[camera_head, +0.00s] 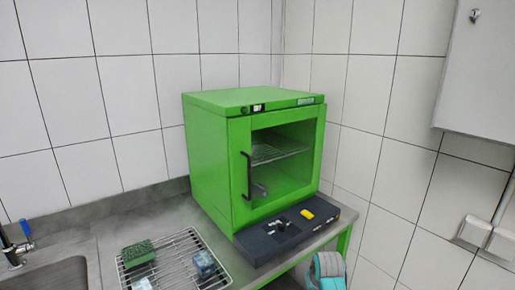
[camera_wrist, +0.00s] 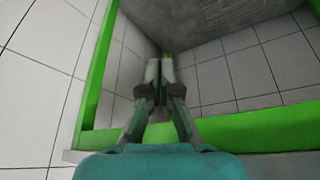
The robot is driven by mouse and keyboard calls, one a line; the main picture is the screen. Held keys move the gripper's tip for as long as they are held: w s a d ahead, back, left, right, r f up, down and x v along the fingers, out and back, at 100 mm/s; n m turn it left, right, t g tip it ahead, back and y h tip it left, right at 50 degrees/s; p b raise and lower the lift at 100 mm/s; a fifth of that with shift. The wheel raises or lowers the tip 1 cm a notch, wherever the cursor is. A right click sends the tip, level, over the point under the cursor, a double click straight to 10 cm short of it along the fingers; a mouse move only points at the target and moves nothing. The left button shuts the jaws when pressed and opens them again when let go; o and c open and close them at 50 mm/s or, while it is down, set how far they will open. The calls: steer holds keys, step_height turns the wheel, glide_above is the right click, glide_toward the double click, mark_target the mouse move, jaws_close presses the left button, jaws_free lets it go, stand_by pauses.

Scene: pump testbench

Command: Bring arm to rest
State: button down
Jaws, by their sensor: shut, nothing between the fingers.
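My gripper (camera_wrist: 158,72) shows in the wrist view, with its two grey fingers together and nothing held between them. Its teal body fills the lower middle of that view. The fingers point toward a tiled corner framed by green bars (camera_wrist: 98,80), below a grey surface (camera_wrist: 235,25). I cannot tell how far the fingertips are from these. In the head view, a grey and teal part of my arm shows at the bottom edge, in front of the bench on the right. The fingers are out of sight in that view.
A green cabinet (camera_head: 208,150) with a closed glass door stands on the grey bench (camera_head: 170,212). A dark panel (camera_head: 262,248) with a yellow piece (camera_head: 306,214) lies before it. A sink (camera_head: 50,275) is at left.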

steer(key=s+f+t, duration=0.2)
steer(key=s+f, duration=0.6)
steer(key=s, duration=0.3)
steer(key=s+f+t, duration=0.2)
steer(key=s+f, duration=0.5)
steer(key=s, duration=0.5)
steer(key=s+r+t, duration=0.2)
steer(key=s+r, duration=0.1)
steer(key=s, duration=1.4)
steer(key=s+r+t, duration=0.4)
steer(key=s+r, duration=1.5)
steer(key=r, duration=0.3)
steer(key=shift+s+m, duration=0.35)
steer(key=shift+m, duration=0.05)
